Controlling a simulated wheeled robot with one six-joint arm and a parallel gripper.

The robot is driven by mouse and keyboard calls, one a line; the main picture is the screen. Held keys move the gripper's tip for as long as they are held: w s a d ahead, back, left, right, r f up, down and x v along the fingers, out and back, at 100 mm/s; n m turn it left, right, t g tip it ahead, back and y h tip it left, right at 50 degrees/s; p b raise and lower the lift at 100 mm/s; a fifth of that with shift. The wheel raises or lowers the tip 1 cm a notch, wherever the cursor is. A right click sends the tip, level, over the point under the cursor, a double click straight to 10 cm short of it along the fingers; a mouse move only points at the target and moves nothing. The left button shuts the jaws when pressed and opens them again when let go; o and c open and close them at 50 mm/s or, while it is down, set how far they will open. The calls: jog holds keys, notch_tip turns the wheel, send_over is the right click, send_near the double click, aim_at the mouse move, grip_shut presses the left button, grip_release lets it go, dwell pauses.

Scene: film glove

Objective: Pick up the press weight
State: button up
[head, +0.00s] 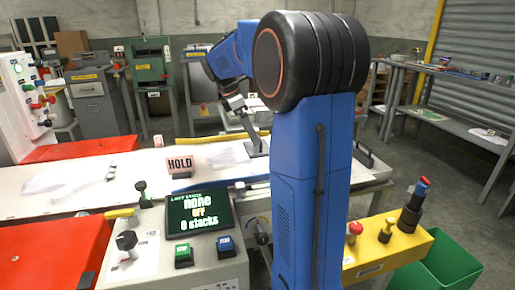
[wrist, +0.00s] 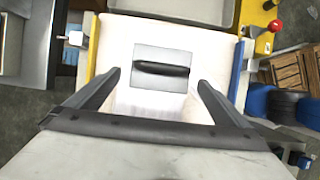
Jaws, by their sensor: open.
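The press weight (wrist: 150,54) is a flat grey square plate with a dark bar handle across it. In the wrist view it lies on a pale surface, ahead of my gripper (wrist: 157,78). My gripper is open and empty, with one finger to the left of the plate and one to the right. The handle runs roughly from finger to finger, a little beyond the fingertips. In the head view my gripper (head: 248,128) points down over the white bench (head: 130,170); my blue arm hides part of that area, and the weight is hard to make out there.
A HOLD sign (head: 180,164) stands on the bench beside clear film. In front are a screen (head: 199,212) reading "none" and "0 stacks", and green and blue buttons. A yellow box (head: 385,250) with knobs and a green bin (head: 440,268) are at right.

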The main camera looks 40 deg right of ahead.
jog(key=shift+x, duration=2.8)
jog(key=shift+s, duration=0.1)
jog(key=shift+c, duration=0.6)
jog(key=shift+r, duration=0.1)
jog(key=c, duration=1.2)
jog(key=shift+o, duration=0.2)
